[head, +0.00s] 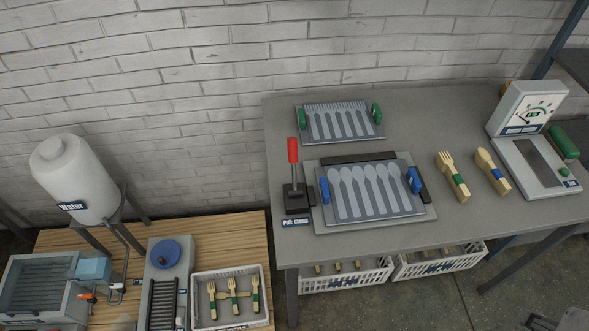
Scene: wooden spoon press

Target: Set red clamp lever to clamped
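The red clamp lever (292,150) stands almost upright, tilted slightly to the left at the top, on a dark shaft. The shaft rises from a black base (296,200) at the left side of the grey table (450,115). A small label reading "Pull: clamp" (295,222) lies in front of the base. To the right of the lever, a grey spoon mould (350,213) with several spoon shapes and blue handles (413,180) sits on a press plate (425,213). My gripper is not in view.
A green-handled fork mould (340,136) lies behind the press. A wooden fork (452,176), a wooden spoon (493,171) and a gauge device (530,108) are on the right. A water tank (75,175) and a fork crate (200,273) stand lower left.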

